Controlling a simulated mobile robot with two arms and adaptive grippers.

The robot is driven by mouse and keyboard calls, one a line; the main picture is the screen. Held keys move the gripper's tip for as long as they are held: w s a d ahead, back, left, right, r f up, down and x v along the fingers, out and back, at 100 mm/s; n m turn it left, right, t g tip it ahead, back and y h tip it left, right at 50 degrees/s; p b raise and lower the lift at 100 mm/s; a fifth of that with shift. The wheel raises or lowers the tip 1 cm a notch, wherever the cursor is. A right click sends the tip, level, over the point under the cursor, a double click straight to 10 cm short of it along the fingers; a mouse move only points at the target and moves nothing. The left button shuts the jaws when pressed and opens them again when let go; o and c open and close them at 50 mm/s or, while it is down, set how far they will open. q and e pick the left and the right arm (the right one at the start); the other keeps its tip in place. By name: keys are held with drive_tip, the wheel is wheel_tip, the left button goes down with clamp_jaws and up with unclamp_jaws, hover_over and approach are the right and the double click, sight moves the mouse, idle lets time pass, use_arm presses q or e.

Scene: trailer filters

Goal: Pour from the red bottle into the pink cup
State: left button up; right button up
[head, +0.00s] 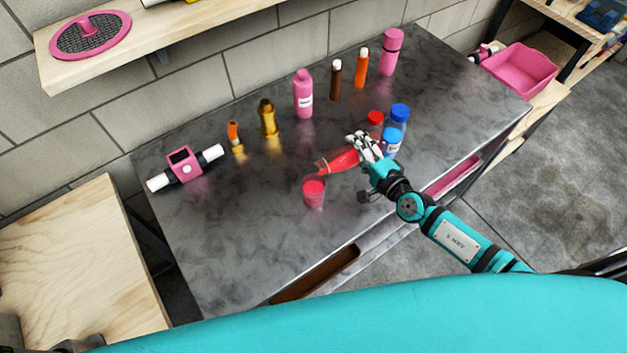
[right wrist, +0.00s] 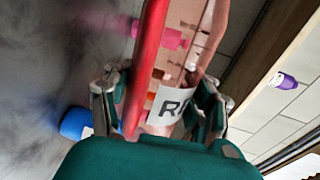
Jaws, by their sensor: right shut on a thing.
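The red bottle (head: 338,160) is held tilted, nearly level, with its neck pointing left and down above the pink cup. It also shows in the right wrist view (right wrist: 150,60), large between the fingers, with a white label. My right gripper (head: 362,148) is shut on the bottle's rear part. The pink cup (head: 314,193) stands upright on the dark table (head: 240,220), and the bottle's mouth is just above its rim. Red colour shows at the top of the cup; I cannot tell whether liquid is flowing. My left gripper is not in view.
A blue-capped bottle (head: 398,115), another blue-lidded container (head: 391,142) and a red-capped bottle (head: 375,120) stand close behind my right gripper. A pink bottle (head: 303,95) and several others line the back. The table's front left is clear.

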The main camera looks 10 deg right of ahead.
drive_tip(key=shift+r+p, duration=0.3)
drive_tip(key=shift+p, duration=0.15)
